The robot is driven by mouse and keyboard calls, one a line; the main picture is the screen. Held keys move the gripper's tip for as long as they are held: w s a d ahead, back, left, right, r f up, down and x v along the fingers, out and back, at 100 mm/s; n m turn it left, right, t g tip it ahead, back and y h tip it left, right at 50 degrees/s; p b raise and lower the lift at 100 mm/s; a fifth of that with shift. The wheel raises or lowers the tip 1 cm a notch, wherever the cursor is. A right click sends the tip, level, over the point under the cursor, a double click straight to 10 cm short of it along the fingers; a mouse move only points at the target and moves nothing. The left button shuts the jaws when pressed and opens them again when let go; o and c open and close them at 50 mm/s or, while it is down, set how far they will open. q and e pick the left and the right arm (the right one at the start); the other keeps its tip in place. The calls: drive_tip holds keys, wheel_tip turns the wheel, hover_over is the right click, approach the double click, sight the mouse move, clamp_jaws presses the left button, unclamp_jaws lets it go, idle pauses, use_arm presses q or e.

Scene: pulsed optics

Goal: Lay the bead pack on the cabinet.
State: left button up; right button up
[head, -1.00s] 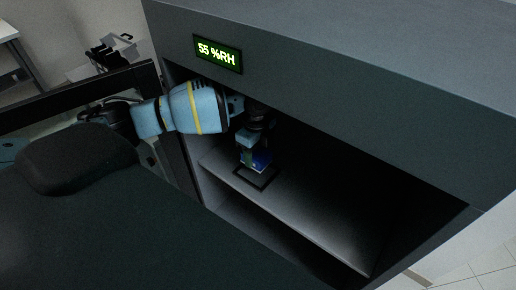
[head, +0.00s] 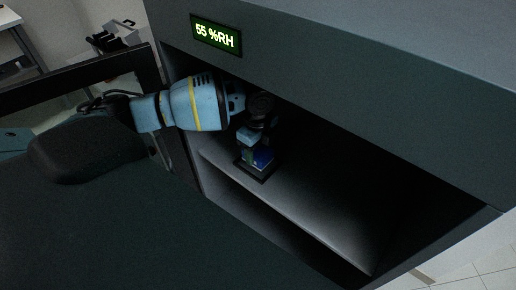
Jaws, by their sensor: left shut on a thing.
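The cabinet (head: 395,125) is a large dark grey box with an open front and a lit panel reading 55 %RH. My left arm reaches into its opening from the left. My left gripper (head: 257,152) points down over the upper shelf and is shut on a small blue bead pack (head: 262,158). The pack is largely hidden by the fingers. It is at a dark square outline (head: 256,177) on the shelf, very low over it; I cannot tell if it touches. My right gripper is not in view.
The grey shelf (head: 320,215) is bare to the right of the outline. The cabinet's top panel overhangs my arm closely. A lower compartment lies open beneath the shelf. A rack of dark items (head: 112,38) stands behind at the upper left.

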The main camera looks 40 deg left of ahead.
use_arm(q)
drive_tip(key=shift+f, duration=0.9)
drive_tip(key=shift+f, duration=0.3)
drive_tip(key=o, duration=1)
drive_tip(key=shift+o, duration=0.6)
drive_tip(key=shift+r, duration=3.9)
